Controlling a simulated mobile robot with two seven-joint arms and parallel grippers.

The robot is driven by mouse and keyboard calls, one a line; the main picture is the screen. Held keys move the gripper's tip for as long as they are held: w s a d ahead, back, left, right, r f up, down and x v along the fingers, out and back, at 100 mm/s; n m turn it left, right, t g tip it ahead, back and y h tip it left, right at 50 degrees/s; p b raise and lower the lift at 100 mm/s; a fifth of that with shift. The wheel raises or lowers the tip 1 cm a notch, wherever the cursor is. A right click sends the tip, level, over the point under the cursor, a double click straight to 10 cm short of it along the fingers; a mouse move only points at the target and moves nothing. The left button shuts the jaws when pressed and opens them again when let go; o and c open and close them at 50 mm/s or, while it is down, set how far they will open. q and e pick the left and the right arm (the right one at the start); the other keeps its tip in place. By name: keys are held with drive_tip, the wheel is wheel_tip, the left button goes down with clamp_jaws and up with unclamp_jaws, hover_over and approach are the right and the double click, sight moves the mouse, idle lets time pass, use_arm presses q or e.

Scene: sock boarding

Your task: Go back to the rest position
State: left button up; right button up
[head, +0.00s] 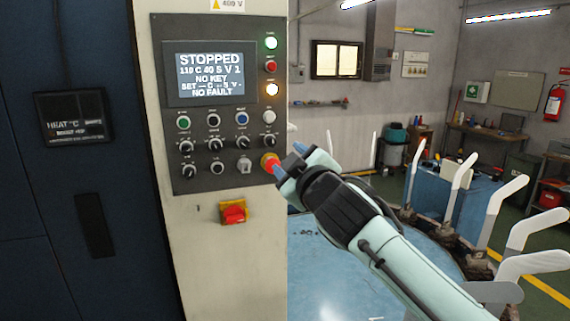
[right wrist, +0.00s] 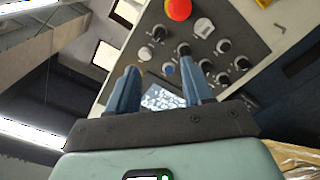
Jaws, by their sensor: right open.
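My right gripper (head: 289,161) is in front of the right edge of the control panel (head: 184,100), its blue fingers apart and nothing between them. The right wrist view also shows the open gripper (right wrist: 157,60), with panel knobs and the screen beyond the fingers. The red emergency stop button (head: 269,161) sits just beside the fingertips in the head view. In the right wrist view the red button (right wrist: 178,9) is beyond the fingertips, with a gap in the picture. My left gripper is in neither view.
The screen (head: 209,74) reads STOPPED, NO KEY and NO FAULT. A red and yellow switch (head: 233,213) is below the panel. Several white sock forms (head: 505,205) stand around the blue machine table (head: 335,285) at right. A dark blue cabinet (head: 70,200) is at left.

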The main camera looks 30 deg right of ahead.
drive_tip(key=shift+s+a+r, duration=0.1)
drive_tip(key=shift+s, duration=0.3)
